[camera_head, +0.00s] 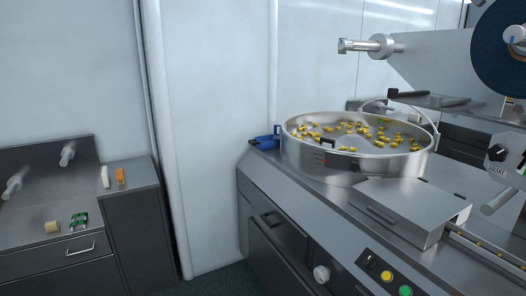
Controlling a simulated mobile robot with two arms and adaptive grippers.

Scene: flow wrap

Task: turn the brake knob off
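The brake knob (496,153) is a dark round knob on a light panel at the right side of the head view. The word BRAKE is printed just below it. A pale pointer mark shows on the knob, but it is too small to read the setting. Neither of my grippers shows in the head view.
A round steel bowl (300,160) with several yellow pieces stands on the machine. A metal cover (415,210) and a panel with yellow and green buttons (405,290) lie in front. A metal roller (500,201) juts out below the knob. A cabinet (130,215) stands left.

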